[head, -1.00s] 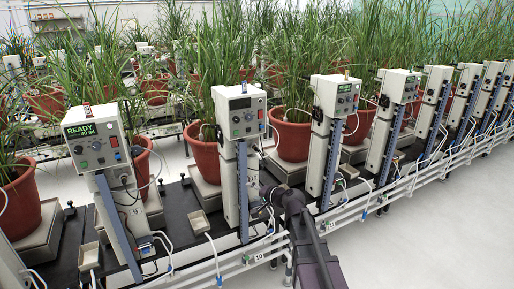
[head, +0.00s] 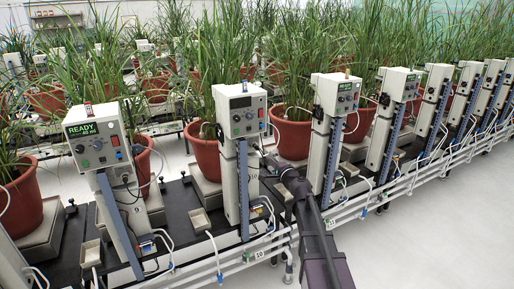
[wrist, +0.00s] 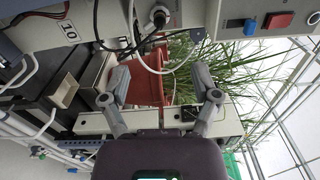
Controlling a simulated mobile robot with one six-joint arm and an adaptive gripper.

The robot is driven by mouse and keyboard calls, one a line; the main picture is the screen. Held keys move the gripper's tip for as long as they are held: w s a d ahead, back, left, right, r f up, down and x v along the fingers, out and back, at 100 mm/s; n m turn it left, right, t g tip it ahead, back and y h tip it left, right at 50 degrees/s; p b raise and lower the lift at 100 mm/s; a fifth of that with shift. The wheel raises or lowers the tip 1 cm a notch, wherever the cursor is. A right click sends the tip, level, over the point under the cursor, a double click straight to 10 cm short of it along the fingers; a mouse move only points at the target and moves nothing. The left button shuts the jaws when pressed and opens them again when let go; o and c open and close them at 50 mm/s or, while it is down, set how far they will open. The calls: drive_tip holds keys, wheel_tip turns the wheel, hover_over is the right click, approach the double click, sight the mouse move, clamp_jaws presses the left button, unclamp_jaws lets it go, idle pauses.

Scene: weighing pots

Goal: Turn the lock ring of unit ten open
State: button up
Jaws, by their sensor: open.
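Unit ten (head: 240,118) is a pale column with a control box whose small screen is dark. In the wrist view its body (wrist: 80,22) bears the label 10 and lies across the top. A round grey connector (wrist: 159,16), which may carry the lock ring, sticks out there with cables; I cannot make out the ring's position. My gripper (wrist: 160,72) is open and empty, its fingers apart below the connector and not touching it. In the head view my gripper (head: 286,172) is just right of unit ten's column; its fingers are hard to make out.
Unit nine (head: 97,140), at left, shows READY on its green screen. Unit eleven's column (head: 325,140) stands close on the right of my arm. Red pots (head: 203,150) with tall grass stand behind. White pipes (head: 200,270) run along the front. The floor (head: 440,235) at right is clear.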

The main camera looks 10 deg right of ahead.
sight(258, 149)
drive_tip(key=x, duration=1.3)
drive_tip(key=shift+w+a, duration=0.15)
drive_tip(key=shift+w, duration=0.2)
clamp_jaws()
